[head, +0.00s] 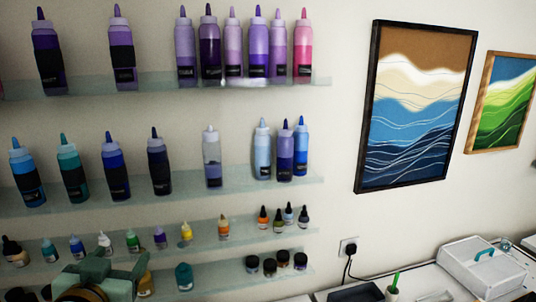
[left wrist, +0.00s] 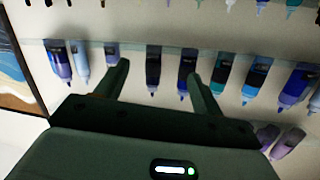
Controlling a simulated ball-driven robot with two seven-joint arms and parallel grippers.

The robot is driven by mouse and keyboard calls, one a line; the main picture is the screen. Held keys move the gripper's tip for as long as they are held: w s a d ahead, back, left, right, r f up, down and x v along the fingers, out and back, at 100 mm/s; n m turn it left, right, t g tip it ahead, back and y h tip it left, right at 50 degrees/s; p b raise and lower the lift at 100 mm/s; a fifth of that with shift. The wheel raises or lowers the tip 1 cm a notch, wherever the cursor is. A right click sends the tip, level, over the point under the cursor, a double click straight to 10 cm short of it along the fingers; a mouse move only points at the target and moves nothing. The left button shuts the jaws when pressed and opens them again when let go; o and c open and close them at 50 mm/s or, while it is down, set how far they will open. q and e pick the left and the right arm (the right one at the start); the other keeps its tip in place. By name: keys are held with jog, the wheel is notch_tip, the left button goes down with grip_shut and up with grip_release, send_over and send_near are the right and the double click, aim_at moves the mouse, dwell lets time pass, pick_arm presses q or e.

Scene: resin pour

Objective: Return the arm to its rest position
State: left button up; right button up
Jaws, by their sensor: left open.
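My left gripper (head: 122,256), dark green, shows at the bottom left of the head view, in front of the lowest shelves. In the left wrist view its two fingers are spread apart with nothing held between them. That view shows the shelves upside down. A navy bottle (left wrist: 153,66) and a blue bottle (left wrist: 187,64) appear beyond the fingers, standing on their shelf. The rest of my left arm is mostly out of the head view. My right gripper is in neither view.
Glass shelves (head: 240,183) along the wall hold purple, pink and blue bottles. Small dropper bottles and jars (head: 252,263) fill the lower shelves. The wall below the framed picture (head: 417,105) is mostly bare.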

pick_arm(q)
jog(key=s+a+f+m+g+y+b, duration=0.1)
jog(key=s+f+m+g+y, duration=0.3)
jog(key=s+f, duration=0.65)
jog(key=s+a+f+m+g+h, duration=0.1)
jog(key=s+a+f+m+g, duration=0.15)
jog(key=s+f+g, duration=0.8)
jog(key=d+f+t+h+b, duration=0.1)
jog(key=d+f+t+b, duration=0.35)
jog(key=f, duration=1.45)
jog(key=d+f+g+h+b, duration=0.15)
jog(key=f+b, duration=0.65)
jog(key=f, duration=1.1)
jog(key=s+f+n+g+h+b, duration=0.1)
jog(key=s+f+b, duration=0.6)
jog(key=f, duration=0.9)
jog(key=s+f+n+g+h+b, duration=0.1)
jog(key=s+f+n+g+b, duration=0.1)
jog(key=s+f+b, duration=0.6)
jog(key=s+f, duration=0.5)
jog(key=f, duration=0.4)
jog(key=shift+a+f, duration=0.15)
jog(key=shift+a, duration=0.05)
jog(key=shift+s+g, duration=0.1)
jog(key=shift+g, duration=0.15)
